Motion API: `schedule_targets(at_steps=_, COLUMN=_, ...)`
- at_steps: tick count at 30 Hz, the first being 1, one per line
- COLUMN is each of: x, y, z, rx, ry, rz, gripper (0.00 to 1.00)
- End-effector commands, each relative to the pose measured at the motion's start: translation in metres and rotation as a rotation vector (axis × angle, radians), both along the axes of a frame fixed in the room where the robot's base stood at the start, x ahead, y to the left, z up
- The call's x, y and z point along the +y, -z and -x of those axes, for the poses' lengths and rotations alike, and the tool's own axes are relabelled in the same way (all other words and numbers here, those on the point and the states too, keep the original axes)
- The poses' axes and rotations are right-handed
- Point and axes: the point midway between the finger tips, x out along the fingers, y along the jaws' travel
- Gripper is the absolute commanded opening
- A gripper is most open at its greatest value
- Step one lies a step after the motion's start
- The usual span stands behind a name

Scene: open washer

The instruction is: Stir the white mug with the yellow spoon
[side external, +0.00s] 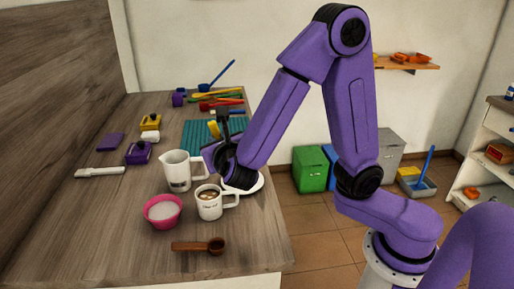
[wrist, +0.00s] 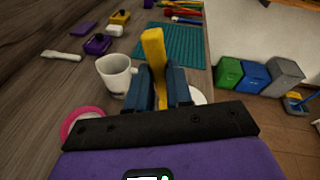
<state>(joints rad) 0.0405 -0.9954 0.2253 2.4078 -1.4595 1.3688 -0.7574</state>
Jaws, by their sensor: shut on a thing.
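The white mug (side external: 209,207) stands on the wooden counter near its right edge, with brown and pale contents at its top and its handle to the right. My gripper (side external: 223,126) is above and behind the mug in the side view. The gripper's blue fingers (wrist: 160,88) are shut on the yellow spoon (wrist: 154,50). Only a thick yellow part of the spoon shows; it also shows in the side view (side external: 213,130). The rest of the spoon is hidden. I cannot make out the mug in the wrist view, where my gripper covers much of the counter.
A white jug (side external: 177,172) stands close behind the mug. A pink bowl (side external: 162,210) is left of it, and a brown wooden scoop (side external: 200,246) lies in front. A white plate (side external: 250,187) is partly under my arm. A teal mat (side external: 193,134) and several utensils lie farther back.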

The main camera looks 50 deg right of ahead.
Motion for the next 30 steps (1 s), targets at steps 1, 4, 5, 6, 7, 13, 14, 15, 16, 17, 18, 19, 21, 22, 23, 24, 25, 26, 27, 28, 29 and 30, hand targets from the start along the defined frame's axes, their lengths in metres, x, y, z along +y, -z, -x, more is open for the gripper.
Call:
schedule_targets(at_steps=1, x=0.014, y=-0.002, z=-0.006, rx=-0.029, ry=-0.037, rz=0.022, gripper=0.0)
schedule_targets(at_steps=4, x=0.033, y=-0.007, z=-0.014, rx=-0.077, ry=-0.097, rz=0.049, gripper=0.0)
schedule_targets(at_steps=5, x=0.037, y=-0.007, z=-0.016, rx=-0.087, ry=-0.11, rz=0.055, gripper=0.0)
schedule_targets(at_steps=6, x=0.042, y=-0.009, z=-0.017, rx=-0.097, ry=-0.125, rz=0.06, gripper=0.0)
schedule_targets(at_steps=7, x=0.044, y=-0.009, z=-0.019, rx=-0.104, ry=-0.133, rz=0.064, gripper=0.0)
schedule_targets(at_steps=13, x=0.052, y=-0.006, z=-0.022, rx=-0.117, ry=-0.153, rz=0.07, gripper=0.0)
schedule_targets(at_steps=14, x=0.052, y=-0.004, z=-0.022, rx=-0.116, ry=-0.153, rz=0.07, gripper=0.0)
schedule_targets(at_steps=15, x=0.053, y=-0.002, z=-0.023, rx=-0.115, ry=-0.153, rz=0.071, gripper=0.0)
schedule_targets(at_steps=16, x=0.053, y=0.0, z=-0.024, rx=-0.115, ry=-0.153, rz=0.071, gripper=0.0)
schedule_targets(at_steps=17, x=0.054, y=0.002, z=-0.024, rx=-0.116, ry=-0.153, rz=0.07, gripper=0.0)
schedule_targets(at_steps=18, x=0.055, y=0.006, z=-0.025, rx=-0.115, ry=-0.153, rz=0.071, gripper=0.0)
schedule_targets(at_steps=19, x=0.055, y=0.008, z=-0.026, rx=-0.114, ry=-0.152, rz=0.072, gripper=0.0)
schedule_targets(at_steps=21, x=0.056, y=0.014, z=-0.027, rx=-0.114, ry=-0.152, rz=0.072, gripper=0.0)
schedule_targets(at_steps=22, x=0.057, y=0.016, z=-0.028, rx=-0.114, ry=-0.152, rz=0.072, gripper=0.0)
schedule_targets(at_steps=23, x=0.058, y=0.019, z=-0.028, rx=-0.113, ry=-0.152, rz=0.071, gripper=0.0)
schedule_targets(at_steps=24, x=0.058, y=0.022, z=-0.029, rx=-0.113, ry=-0.152, rz=0.071, gripper=0.0)
schedule_targets(at_steps=25, x=0.059, y=0.024, z=-0.03, rx=-0.114, ry=-0.152, rz=0.07, gripper=0.0)
schedule_targets(at_steps=26, x=0.06, y=0.027, z=-0.031, rx=-0.114, ry=-0.152, rz=0.07, gripper=0.0)
schedule_targets(at_steps=27, x=0.061, y=0.03, z=-0.031, rx=-0.114, ry=-0.152, rz=0.07, gripper=0.0)
schedule_targets(at_steps=28, x=0.061, y=0.032, z=-0.032, rx=-0.114, ry=-0.152, rz=0.07, gripper=0.0)
schedule_targets(at_steps=29, x=0.062, y=0.035, z=-0.033, rx=-0.113, ry=-0.151, rz=0.07, gripper=0.0)
schedule_targets(at_steps=30, x=0.062, y=0.038, z=-0.033, rx=-0.113, ry=-0.151, rz=0.07, gripper=0.0)
